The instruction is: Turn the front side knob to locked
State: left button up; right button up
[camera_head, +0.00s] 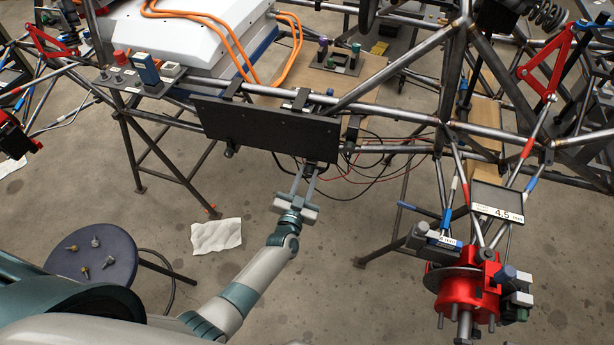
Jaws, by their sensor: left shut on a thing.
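A black panel (262,128) hangs on the tube frame at upper centre. A small dark knob (230,151) sticks out under its left end. My left gripper (308,174) reaches up from below to the panel's lower right edge. Its two fingers are shut on a dark knob there, which is mostly hidden between the fingertips. I cannot read the knob's turn position or any locked mark. My right gripper is not in view.
The steel tube chassis (395,118) spans the top. Dark and red cables (375,165) hang right of the gripper. A round stool (92,255) with small parts stands lower left. A red hub (465,290) stands lower right. Floor between is mostly clear.

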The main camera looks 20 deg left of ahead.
pick_arm(q)
jog(key=n+b, duration=0.1)
jog(key=n, duration=0.2)
jog(key=shift+f+n, duration=0.15)
jog(key=shift+n, duration=0.25)
jog(key=n, duration=0.2)
jog(key=shift+a+n+b, duration=0.1)
jog(key=shift+n+b, duration=0.2)
jog(key=shift+b, duration=0.1)
jog(key=n+b, duration=0.2)
jog(key=n, duration=0.3)
jog(key=shift+a+f, duration=0.1)
jog(key=shift+n, duration=0.7)
jog(key=shift+a+n+b, duration=0.1)
jog(key=shift+n+b, duration=0.85)
jog(key=shift+n, duration=1.25)
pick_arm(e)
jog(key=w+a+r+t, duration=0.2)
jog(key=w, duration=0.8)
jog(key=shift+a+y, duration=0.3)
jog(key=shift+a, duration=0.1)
pick_arm(q)
jog(key=o, duration=1.1)
jog(key=shift+c, duration=0.2)
